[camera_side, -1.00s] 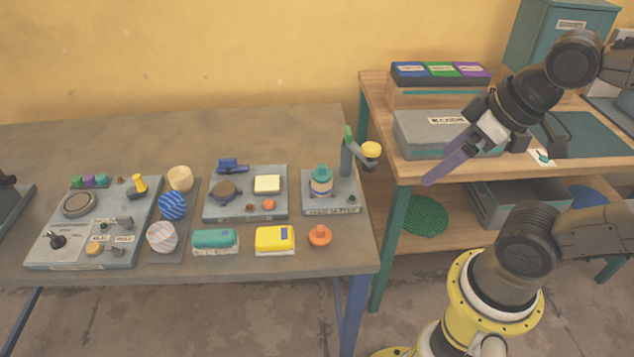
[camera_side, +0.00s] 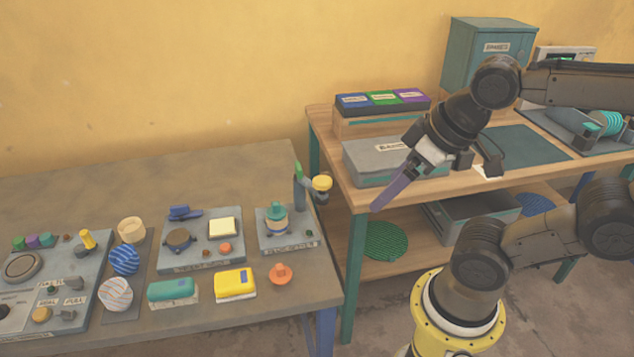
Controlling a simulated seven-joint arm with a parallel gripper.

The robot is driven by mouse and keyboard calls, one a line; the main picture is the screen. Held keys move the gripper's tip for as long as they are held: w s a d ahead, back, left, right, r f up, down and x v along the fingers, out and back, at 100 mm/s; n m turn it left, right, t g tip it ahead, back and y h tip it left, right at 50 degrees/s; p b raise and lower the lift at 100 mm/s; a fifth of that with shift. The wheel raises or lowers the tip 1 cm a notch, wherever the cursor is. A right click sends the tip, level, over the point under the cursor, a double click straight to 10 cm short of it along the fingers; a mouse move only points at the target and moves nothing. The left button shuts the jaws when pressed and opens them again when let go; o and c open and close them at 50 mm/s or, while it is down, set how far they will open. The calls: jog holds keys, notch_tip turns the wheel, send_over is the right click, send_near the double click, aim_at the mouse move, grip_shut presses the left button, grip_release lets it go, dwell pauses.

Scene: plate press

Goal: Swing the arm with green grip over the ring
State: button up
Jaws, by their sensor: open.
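The swing arm stands at the back right of the small grey station on the left table. It has a grey post, a green grip (camera_side: 298,172) and a yellow round head (camera_side: 321,184). The head hangs out to the right, away from the teal-topped piece (camera_side: 277,215) on the station. A blue and pale band circles that piece low down; I cannot tell whether this is the ring. My gripper (camera_side: 434,188) is open and empty, over the wooden bench right of the swing arm. One purple finger points down-left and a dark finger shows at right. They are apart from the swing arm.
A grey box (camera_side: 372,163) and a stand with blue, green and purple blocks (camera_side: 383,98) are behind my gripper on the wooden bench. A gap separates table and bench.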

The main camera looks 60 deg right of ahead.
jog(key=shift+c, duration=1.1)
jog(key=shift+s+f+m, duration=0.1)
jog(key=shift+s+m, duration=0.1)
jog(key=shift+m, duration=0.1)
jog(key=shift+c, duration=1.2)
jog(key=shift+m, duration=0.7)
jog(key=r, duration=0.1)
jog(key=w+r, duration=0.1)
jog(key=r, duration=0.2)
jog(key=shift+w, duration=0.3)
jog(key=shift+c, duration=1.4)
jog(key=w+r+m, duration=0.2)
jog(key=w+r, duration=0.2)
jog(key=m+g, duration=0.5)
jog(key=g, duration=0.1)
send_over(298, 165)
notch_tip(298, 165, down, 7)
notch_tip(298, 165, down, 13)
jog(key=shift+f, duration=0.1)
